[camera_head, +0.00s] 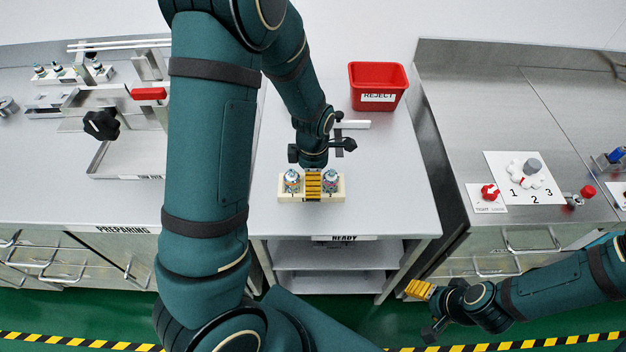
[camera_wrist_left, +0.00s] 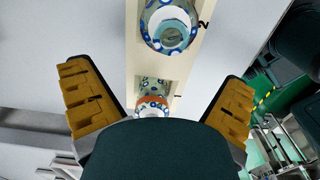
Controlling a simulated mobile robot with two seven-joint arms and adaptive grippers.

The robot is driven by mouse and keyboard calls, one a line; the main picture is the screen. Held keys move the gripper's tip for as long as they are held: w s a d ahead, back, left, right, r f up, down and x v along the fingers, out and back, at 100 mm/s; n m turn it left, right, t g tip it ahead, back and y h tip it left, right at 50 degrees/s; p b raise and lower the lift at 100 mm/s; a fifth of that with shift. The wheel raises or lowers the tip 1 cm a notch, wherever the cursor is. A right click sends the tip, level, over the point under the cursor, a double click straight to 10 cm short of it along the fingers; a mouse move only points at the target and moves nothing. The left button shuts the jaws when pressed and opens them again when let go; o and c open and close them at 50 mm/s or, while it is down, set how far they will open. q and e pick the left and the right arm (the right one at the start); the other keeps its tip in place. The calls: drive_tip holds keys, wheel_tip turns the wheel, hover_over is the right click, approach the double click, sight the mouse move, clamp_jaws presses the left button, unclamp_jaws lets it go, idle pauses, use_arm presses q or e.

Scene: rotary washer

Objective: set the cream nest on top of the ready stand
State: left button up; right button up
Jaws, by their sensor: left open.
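The cream nest (camera_head: 288,197) appears to rest on the grey top of the ready stand (camera_head: 390,205), near its front edge above the READY label. It holds two vials with blue-marked bodies, one (camera_head: 292,180) at the left and one (camera_head: 330,180) at the right. My left gripper (camera_head: 313,185) is at the nest's middle, between the vials. In the left wrist view its yellow-padded fingers (camera_wrist_left: 160,105) are spread on either side of the nest (camera_wrist_left: 165,66), with gaps visible. My right gripper (camera_head: 420,290) hangs low in front of the stand; its opening is unclear.
A red REJECT bin (camera_head: 378,87) stands at the back right of the stand, near a pale bar (camera_head: 352,124). The left bench (camera_head: 50,195) carries a fixture and a tray. The right bench (camera_head: 445,140) carries a numbered plate (camera_head: 510,165) and a red knob. The stand's right side is clear.

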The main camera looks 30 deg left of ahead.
use_arm(q)
wheel_tip(320, 180, up, 9)
drive_tip(key=p, duration=0.2)
drive_tip(key=shift+f, duration=0.2)
use_arm(e)
drive_tip(key=r, duration=0.2)
drive_tip(key=shift+w+r, duration=0.3)
drive_tip(key=shift+r, duration=0.05)
